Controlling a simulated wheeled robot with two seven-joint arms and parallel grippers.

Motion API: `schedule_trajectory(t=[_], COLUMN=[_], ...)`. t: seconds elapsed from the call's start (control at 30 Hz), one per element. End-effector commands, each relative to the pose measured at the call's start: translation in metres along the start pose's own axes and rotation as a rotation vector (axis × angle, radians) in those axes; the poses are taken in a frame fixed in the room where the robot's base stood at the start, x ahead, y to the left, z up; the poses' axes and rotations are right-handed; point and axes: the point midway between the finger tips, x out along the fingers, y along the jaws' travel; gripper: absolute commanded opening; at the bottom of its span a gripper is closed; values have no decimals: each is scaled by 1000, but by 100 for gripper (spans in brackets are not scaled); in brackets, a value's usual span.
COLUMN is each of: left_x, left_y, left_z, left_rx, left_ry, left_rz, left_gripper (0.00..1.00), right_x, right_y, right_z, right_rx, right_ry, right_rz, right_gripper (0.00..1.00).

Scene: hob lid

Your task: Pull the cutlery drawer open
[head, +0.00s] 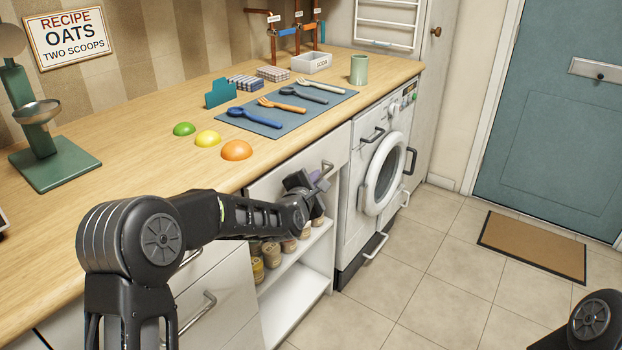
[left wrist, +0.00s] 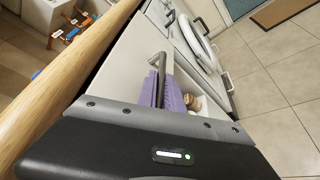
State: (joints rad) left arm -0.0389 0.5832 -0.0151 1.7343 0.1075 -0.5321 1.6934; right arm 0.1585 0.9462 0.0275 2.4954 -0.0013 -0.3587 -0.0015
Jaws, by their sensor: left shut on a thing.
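The drawer (head: 291,174) has a white front just under the wooden worktop, above an open shelf. It looks closed, with no gap that I can make out. Its metal bar handle (head: 327,167) shows at the front's right part. My left gripper (head: 318,182) is at this handle, and its own arm hides part of the drawer front. In the left wrist view the purple finger pads (left wrist: 170,95) are shut around the handle (left wrist: 162,66), against the white drawer front (left wrist: 126,58). My right gripper is out of view; only a part of that arm shows at bottom right.
The open shelf (head: 305,290) below holds several jars. A washing machine (head: 375,185) stands right of the drawer. On the worktop (head: 150,115) lie a blue mat (head: 285,122) with cutlery and three coloured domes. The tiled floor (head: 420,270) in front is clear.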

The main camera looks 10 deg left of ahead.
Motion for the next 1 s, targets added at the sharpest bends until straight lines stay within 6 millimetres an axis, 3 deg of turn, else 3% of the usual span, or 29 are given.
schedule_trajectory(t=[0.27,1.0], left_x=[-18,-84], left_y=[-34,-150], left_z=[43,200], left_rx=[0,2], left_ry=[-4,-4], left_rz=[-6,-8], left_gripper=[0,0], right_x=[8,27], right_y=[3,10], right_z=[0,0], right_rx=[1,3], right_ry=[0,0], right_rz=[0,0], right_gripper=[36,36])
